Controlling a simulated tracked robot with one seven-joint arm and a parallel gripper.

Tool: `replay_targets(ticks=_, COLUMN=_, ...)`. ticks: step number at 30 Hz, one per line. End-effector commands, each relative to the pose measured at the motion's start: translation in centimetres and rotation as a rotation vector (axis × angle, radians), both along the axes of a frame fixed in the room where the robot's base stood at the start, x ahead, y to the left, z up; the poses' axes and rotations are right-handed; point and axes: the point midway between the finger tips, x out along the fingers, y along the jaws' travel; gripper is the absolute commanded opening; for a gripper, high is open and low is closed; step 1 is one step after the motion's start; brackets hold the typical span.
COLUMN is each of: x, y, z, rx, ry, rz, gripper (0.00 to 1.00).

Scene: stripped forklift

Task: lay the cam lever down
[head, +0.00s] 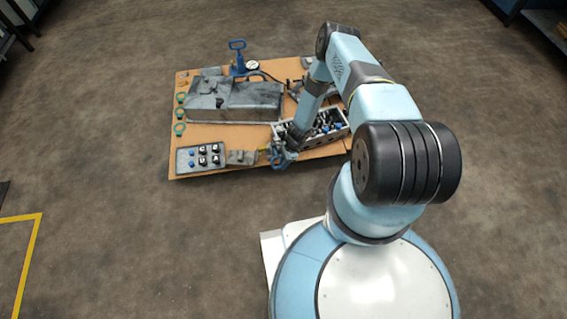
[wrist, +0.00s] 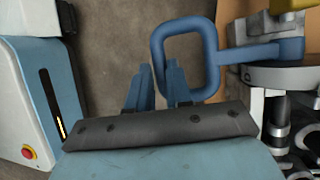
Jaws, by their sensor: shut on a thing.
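The cam lever (wrist: 208,40) is a blue squared loop on a short blue shaft that runs right to a pale round fitting (wrist: 270,76) in the wrist view. My gripper (wrist: 159,72) has its two blue fingers on either side of the loop's near left side and is shut on it. In the head view, my gripper (head: 284,157) is low at the front edge of the board, and the blue lever (head: 274,151) is partly hidden by it. The loop stands clear of the floor seen behind it.
A tan board (head: 225,138) carries a grey housing (head: 240,103), a knobbed panel (head: 201,157), and a grey crate of dark parts (head: 328,137). A blue-handled device (head: 237,58) with a gauge stands at the back. Bare floor lies in front of the board.

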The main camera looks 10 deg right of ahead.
Motion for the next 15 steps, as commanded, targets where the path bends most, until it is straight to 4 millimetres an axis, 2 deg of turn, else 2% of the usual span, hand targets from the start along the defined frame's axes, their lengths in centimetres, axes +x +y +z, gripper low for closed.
replay_targets(ticks=1, x=-2.57, y=-0.30, z=-0.73, rx=-0.002, ry=0.037, rz=0.007, gripper=0.00)
replay_targets(ticks=8, x=-2.58, y=-0.29, z=-0.72, rx=-0.002, ry=0.037, rz=0.008, gripper=0.00)
replay_targets(ticks=9, x=-2.59, y=-0.28, z=-0.73, rx=-0.001, ry=0.037, rz=0.008, gripper=0.23)
replay_targets(ticks=15, x=-2.56, y=-0.23, z=-0.71, rx=-0.002, ry=0.037, rz=0.008, gripper=0.42)
